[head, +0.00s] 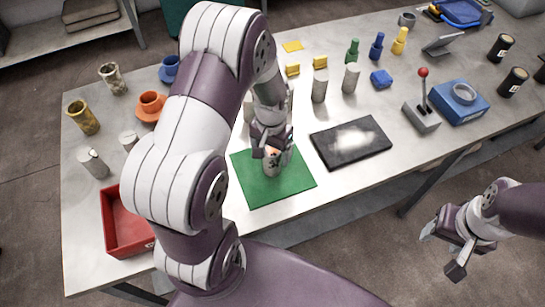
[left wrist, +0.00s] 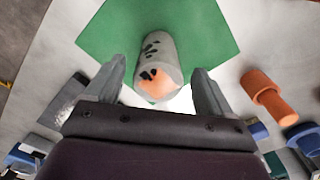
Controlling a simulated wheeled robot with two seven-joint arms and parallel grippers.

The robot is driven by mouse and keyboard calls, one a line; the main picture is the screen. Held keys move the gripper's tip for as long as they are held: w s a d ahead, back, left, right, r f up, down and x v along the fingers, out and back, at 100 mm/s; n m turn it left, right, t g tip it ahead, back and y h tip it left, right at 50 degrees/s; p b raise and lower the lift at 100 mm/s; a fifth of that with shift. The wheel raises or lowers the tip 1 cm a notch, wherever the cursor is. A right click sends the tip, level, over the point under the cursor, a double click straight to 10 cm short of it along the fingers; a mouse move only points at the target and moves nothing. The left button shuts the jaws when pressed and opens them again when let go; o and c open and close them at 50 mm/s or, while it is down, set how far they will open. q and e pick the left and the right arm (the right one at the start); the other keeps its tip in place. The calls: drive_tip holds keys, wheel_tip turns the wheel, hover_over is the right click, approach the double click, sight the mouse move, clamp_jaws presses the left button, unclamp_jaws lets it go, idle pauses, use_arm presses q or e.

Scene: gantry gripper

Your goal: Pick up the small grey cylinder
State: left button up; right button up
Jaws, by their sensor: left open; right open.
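A small grey cylinder (head: 271,167) with dark marks and an orange-pink end stands on the green mat (head: 290,187). In the left wrist view the cylinder (left wrist: 160,55) lies between and a little beyond my open fingers, with a gap on each side. My left gripper (head: 273,150) is open right above and around it, pointing down, and partly hides it in the head view. My right gripper (head: 442,250) is open and empty, off the table at the lower right.
Other grey cylinders stand behind (head: 351,77) and at the left (head: 93,163). A red tray (head: 117,222) is at the front left, a black pad (head: 350,142) right of the mat. An orange part (head: 150,105) and a joystick box (head: 422,113) also stand on the table.

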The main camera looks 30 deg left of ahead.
use_arm(q)
wheel_tip(320, 180, down, 4)
drive_tip(key=shift+d+f+p, duration=0.15)
drive_tip(key=shift+p, duration=0.25)
drive_tip(key=c, duration=1.2)
clamp_jaws()
